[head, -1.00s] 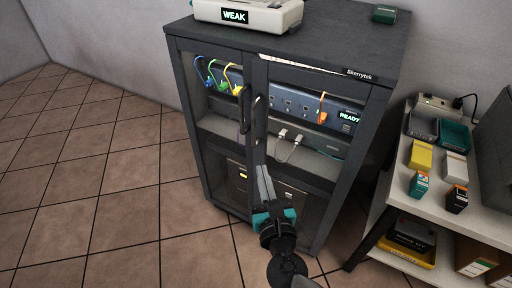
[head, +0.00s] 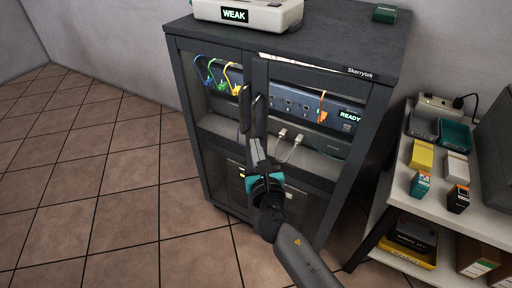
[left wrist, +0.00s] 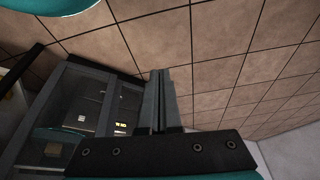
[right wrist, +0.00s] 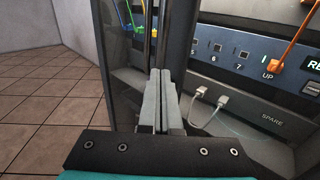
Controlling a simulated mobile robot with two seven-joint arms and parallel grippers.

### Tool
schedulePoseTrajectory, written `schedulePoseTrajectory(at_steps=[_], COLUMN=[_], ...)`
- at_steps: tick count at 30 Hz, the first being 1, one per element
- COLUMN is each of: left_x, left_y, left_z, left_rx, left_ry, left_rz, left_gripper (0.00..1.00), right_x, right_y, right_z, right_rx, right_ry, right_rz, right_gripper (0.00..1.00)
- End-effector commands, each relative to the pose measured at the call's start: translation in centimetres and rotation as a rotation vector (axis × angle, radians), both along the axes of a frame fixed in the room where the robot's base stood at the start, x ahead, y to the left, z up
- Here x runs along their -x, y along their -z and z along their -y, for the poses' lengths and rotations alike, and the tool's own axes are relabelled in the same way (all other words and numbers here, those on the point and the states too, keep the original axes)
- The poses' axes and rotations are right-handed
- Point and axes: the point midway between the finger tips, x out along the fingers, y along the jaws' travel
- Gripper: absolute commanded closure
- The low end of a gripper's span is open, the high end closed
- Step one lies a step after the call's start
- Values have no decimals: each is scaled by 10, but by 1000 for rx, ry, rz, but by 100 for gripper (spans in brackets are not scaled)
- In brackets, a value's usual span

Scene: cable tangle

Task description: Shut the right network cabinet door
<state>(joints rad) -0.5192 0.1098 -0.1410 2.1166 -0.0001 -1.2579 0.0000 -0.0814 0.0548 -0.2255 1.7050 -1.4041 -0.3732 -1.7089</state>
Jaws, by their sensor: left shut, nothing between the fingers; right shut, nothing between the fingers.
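The network cabinet (head: 183,110) is dark grey with two glazed doors. The right door (head: 310,75) stands slightly ajar, with a thin pale gap along its top edge below the cabinet top. Its handle (head: 257,110) is near its left edge, beside the left door's handle (head: 244,108). My right gripper (head: 258,148) is shut and empty, its tips at the right door's left stile below the handle. In the right wrist view the tips (right wrist: 159,75) overlap the dark stile (right wrist: 180,45); contact is unclear. My left gripper (left wrist: 160,75) is shut and empty, seen only in its wrist view.
A device reading WEAK (head: 250,12) sits on the cabinet top. Cables and ports show behind the glass. A shelf unit (head: 400,185) with small boxes stands close on the right. Tiled floor (head: 90,170) is clear on the left.

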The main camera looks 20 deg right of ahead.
Motion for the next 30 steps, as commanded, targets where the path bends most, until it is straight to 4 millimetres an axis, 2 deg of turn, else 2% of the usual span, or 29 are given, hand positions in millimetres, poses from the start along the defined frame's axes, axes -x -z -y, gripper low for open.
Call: schedulePoseTrajectory(at_steps=[6,13,30], left_x=[0,-4,-2], left_y=[2,-12,-12], left_z=[-1,0,-1], left_rx=[-1,2,0], left_ry=[-1,-2,-2], left_rz=[-1,24,18], left_gripper=[100,100,100], right_x=[-14,-31,-33], right_y=[0,0,-3], right_z=[7,17,27], right_rx=[0,0,3], right_ry=[55,133,143], right_rz=[2,2,5], right_gripper=[100,100,100])
